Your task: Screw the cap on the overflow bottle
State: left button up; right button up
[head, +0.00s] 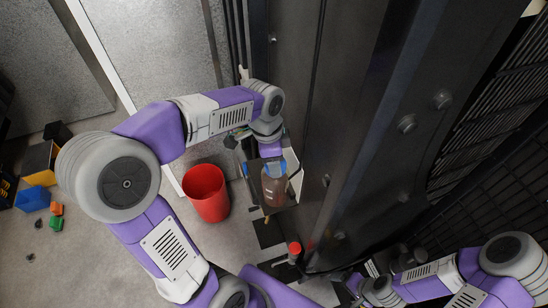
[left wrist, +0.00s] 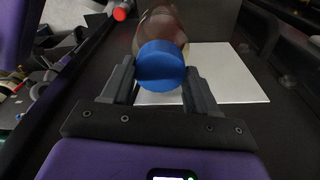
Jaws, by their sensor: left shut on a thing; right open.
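The overflow bottle (head: 274,190) is brownish and see-through. It stands against the dark machine wall, in a small shelf or holder. In the left wrist view, the blue cap (left wrist: 160,64) is at the mouth of the bottle (left wrist: 160,26). My left gripper (left wrist: 160,80) is shut on the cap, one finger on each side. I cannot tell whether the cap is threaded on or only resting there. My right gripper (head: 362,284) is open at the lower right, well away from the bottle.
A red bucket (head: 207,194) stands on the floor left of the bottle. A white panel (left wrist: 235,75) lies behind the bottle in the wrist view. A red-topped item (head: 294,249) is below it. The machine wall closes the right side.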

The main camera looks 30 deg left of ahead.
pick_arm(q)
jog(key=m+p, duration=0.1)
jog(key=m, duration=0.3)
jog(key=shift+w, duration=0.1)
jog(key=o, duration=1.1)
jog(key=shift+c, duration=0.5)
